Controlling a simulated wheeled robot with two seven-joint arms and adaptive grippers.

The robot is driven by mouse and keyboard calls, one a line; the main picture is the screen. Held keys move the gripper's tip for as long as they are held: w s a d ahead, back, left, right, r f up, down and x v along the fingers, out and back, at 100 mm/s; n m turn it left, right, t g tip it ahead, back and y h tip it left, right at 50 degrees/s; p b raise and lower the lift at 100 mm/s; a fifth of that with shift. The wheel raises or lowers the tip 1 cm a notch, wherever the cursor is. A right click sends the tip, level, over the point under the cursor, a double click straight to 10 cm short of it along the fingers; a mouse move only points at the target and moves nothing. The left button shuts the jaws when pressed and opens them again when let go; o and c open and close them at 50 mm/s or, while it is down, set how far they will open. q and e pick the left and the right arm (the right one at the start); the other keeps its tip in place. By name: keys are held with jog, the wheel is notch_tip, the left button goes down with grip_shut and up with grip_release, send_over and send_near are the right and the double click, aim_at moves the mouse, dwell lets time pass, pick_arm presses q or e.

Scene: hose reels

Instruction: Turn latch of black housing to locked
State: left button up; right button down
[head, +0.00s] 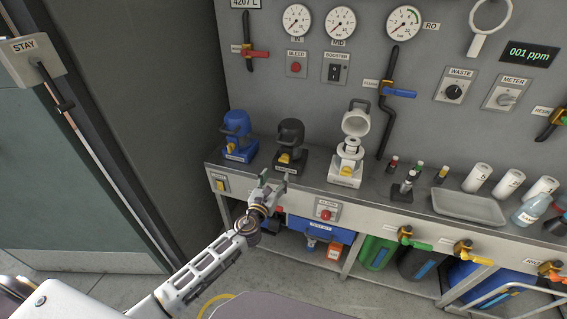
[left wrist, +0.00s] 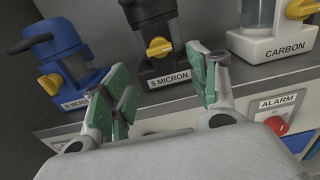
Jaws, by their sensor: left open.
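The black housing (head: 291,137) stands on the grey bench between a blue housing and a white one. Its yellow latch (head: 285,158) is on its front. In the left wrist view the black housing (left wrist: 150,22) bears the label "5 MICRON", and its latch (left wrist: 158,47) shows above the label, angled. My left gripper (head: 274,178) is in front of the bench edge, just below the black housing. My right gripper is not in view.
The blue housing (head: 237,135) is to the left and the white housing (head: 352,150), its lid raised, to the right, each close by. Small bottles (head: 407,184) and a tray (head: 468,207) are farther right.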

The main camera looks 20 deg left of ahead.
aim_at(283, 162)
pick_arm(q)
jog(key=w, duration=0.8)
jog(key=shift+w+d, duration=0.15)
jog(key=shift+w, duration=0.2)
jog(key=shift+w+b, duration=0.3)
jog(key=shift+w, duration=0.3)
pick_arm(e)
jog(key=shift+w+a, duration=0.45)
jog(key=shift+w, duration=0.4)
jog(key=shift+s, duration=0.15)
pick_arm(q)
jog(key=shift+c, duration=1)
jog(key=c, duration=0.8)
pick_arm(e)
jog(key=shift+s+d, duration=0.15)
